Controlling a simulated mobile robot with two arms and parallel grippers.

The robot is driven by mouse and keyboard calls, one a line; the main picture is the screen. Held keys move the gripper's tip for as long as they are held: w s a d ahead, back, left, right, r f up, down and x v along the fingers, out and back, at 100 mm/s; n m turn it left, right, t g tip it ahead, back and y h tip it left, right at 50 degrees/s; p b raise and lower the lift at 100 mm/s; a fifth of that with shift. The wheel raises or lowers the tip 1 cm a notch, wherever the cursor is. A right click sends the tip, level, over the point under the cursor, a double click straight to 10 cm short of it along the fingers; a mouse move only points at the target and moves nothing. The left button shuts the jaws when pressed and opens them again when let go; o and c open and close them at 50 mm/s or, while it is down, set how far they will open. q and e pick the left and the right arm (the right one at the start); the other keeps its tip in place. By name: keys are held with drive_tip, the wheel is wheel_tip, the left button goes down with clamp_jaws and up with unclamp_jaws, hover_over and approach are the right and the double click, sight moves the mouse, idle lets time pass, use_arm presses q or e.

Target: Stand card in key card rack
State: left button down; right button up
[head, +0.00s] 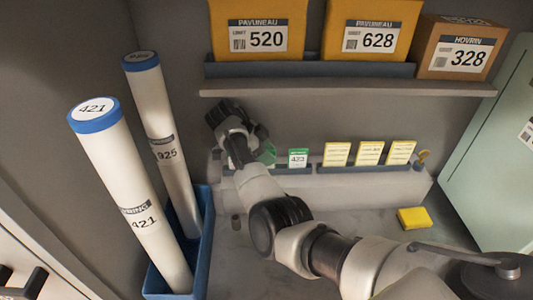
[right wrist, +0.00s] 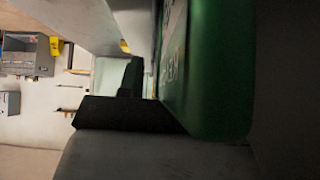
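The key card rack (head: 330,186) is a long pale block with blue slots against the back wall. A green card marked 423 (head: 298,158) and three yellow cards (head: 370,152) stand upright in it. My right gripper (head: 262,142) is at the rack's left end, shut on another green card (head: 266,156) that looks tilted and is partly hidden by my arm. In the right wrist view this green card (right wrist: 208,70) fills the right side, close against a dark finger (right wrist: 128,108). Whether its lower edge is in a slot is hidden. My left gripper is not in view.
Two white tubes with blue caps (head: 130,190) stand in a blue bin (head: 204,215) at left. A shelf (head: 345,88) with parcels hangs above the rack.

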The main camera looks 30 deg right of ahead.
drive_tip(key=shift+r+p, duration=0.3)
drive_tip(key=shift+r, duration=0.15)
drive_tip(key=v, duration=0.7)
drive_tip(key=shift+w+a, duration=0.1)
